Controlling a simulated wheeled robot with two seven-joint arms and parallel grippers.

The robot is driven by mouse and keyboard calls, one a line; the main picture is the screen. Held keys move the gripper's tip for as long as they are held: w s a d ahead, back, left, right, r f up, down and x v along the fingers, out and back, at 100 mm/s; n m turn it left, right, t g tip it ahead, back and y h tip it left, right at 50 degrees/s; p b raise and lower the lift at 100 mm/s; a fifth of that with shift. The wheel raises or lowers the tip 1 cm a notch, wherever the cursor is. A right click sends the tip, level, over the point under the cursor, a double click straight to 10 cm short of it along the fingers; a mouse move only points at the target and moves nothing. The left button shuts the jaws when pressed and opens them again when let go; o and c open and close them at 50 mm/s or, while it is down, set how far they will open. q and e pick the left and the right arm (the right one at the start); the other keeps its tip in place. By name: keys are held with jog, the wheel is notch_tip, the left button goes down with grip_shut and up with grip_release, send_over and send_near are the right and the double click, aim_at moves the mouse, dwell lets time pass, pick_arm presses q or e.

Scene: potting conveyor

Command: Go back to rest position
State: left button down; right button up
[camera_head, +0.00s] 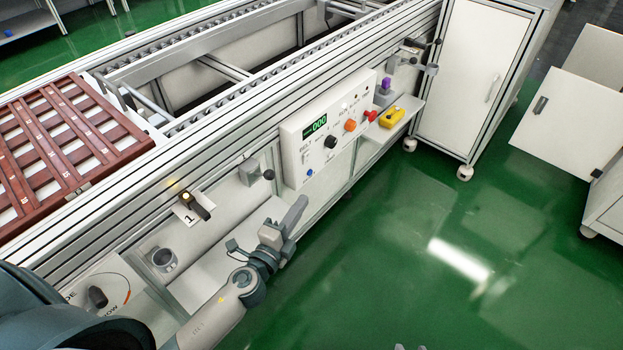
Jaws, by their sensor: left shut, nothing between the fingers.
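My left arm comes in from the lower left. Its gripper (292,215) is shut and empty. It appears in front of the conveyor's side, below the white control panel (325,125), and seems apart from it. Small grey tips (410,347) show at the bottom edge; they may belong to my right gripper, but too little shows to tell its state.
The conveyor (220,75) runs along the left with a red-brown slatted tray (62,150) on it. The panel has a green display and knobs. A yellow object (393,117) lies on a side shelf. A white cabinet (480,75) stands beyond. Green floor (400,230) at right is clear.

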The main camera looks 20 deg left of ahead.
pick_arm(q)
jog(key=shift+s, duration=0.1)
pick_arm(e)
jog(key=shift+d, duration=0.15)
